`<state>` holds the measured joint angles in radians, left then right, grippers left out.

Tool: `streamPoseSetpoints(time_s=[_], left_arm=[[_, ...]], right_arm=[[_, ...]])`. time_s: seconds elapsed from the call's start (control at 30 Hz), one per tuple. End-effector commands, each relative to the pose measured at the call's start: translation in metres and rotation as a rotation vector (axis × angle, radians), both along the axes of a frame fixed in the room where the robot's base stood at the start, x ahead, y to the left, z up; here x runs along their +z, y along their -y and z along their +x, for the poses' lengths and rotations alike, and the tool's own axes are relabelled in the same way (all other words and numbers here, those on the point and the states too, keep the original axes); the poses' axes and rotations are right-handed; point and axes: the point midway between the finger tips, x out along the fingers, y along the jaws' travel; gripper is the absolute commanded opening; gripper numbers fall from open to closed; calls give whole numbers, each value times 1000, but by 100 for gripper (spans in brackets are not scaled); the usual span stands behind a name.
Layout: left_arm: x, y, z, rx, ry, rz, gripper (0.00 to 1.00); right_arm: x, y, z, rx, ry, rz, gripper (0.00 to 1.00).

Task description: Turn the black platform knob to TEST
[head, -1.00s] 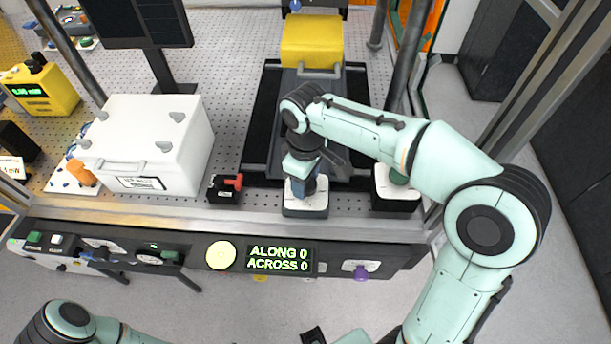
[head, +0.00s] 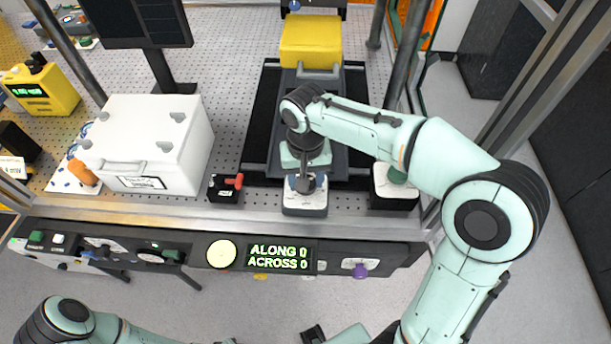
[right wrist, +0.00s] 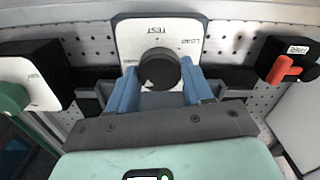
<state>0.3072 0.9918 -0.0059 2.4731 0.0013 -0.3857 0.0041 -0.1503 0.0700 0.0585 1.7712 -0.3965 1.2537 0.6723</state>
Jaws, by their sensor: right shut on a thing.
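The black platform knob (right wrist: 158,66) sits on a white label plate (right wrist: 132,30) in the right wrist view. The plate reads TEST, with a second label, apparently LOAD, beside it. My right gripper (right wrist: 160,84) is shut on the knob, one blue finger on each side. I cannot make out which label the knob points to. In the head view my right gripper (head: 306,184) reaches down onto the white-topped knob box (head: 304,207) at the bench's front edge and hides most of the knob.
A black block with a red lever (head: 225,188) stands left of the knob box. A box with a green knob (head: 397,176) stands to its right. A white case (head: 150,140) is further left. The front panel display (head: 279,257) reads ALONG 0, ACROSS 0.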

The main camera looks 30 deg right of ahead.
Motion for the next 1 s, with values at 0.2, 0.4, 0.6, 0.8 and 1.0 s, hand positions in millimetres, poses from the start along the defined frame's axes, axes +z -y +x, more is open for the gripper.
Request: streamPoseSetpoints(time_s=[0.2,0.4,0.6,0.8,1.0], left_arm=[[0,0,0,0,0,0,43],[0,0,0,0,0,0,43],[0,0,0,0,0,0,43],[-1,0,-1,0,-1,0,43],[-2,0,-1,0,-1,0,43]], right_arm=[[3,1,1,-205,9,0,20],[3,1,1,-395,9,1,20],[3,1,1,-585,9,2,20],[3,1,0,-775,8,2,20],[3,2,0,-965,8,3,20]])
